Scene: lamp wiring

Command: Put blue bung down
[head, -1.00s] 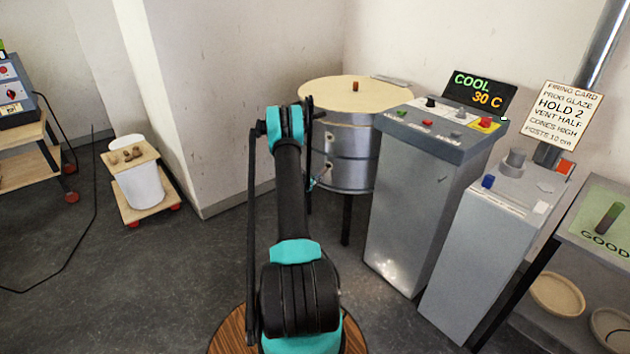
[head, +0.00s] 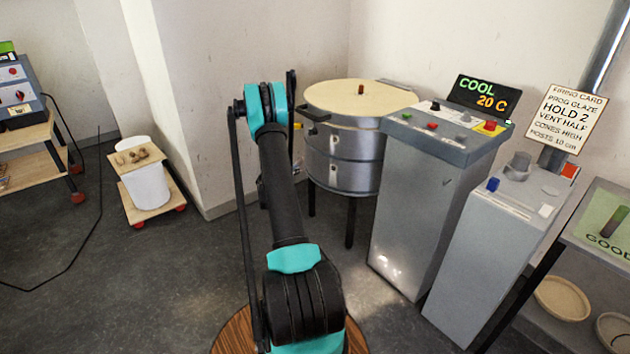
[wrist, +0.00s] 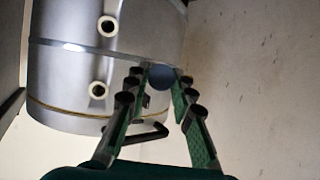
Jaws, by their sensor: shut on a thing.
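The blue bung (wrist: 162,76) shows in the wrist view as a dark blue-grey round end between my fingertips. My gripper (wrist: 163,82) is shut on it and holds it in front of the silver kiln (wrist: 65,65), near its right edge in that view. The kiln has two pale ringed holes (wrist: 107,26) (wrist: 97,88) in its wall, apart from the bung. In the head view the kiln (head: 350,160) stands behind my arm. My gripper and the bung are mostly hidden there behind my arm.
A brown peg (head: 361,89) stands on the kiln lid. Grey control pedestals (head: 420,210) are on the right, beside a shelf (head: 590,235). A low red-wheeled trolley (head: 133,205) at left carries a white bucket (head: 146,187) and several brown lumps. The floor between is clear.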

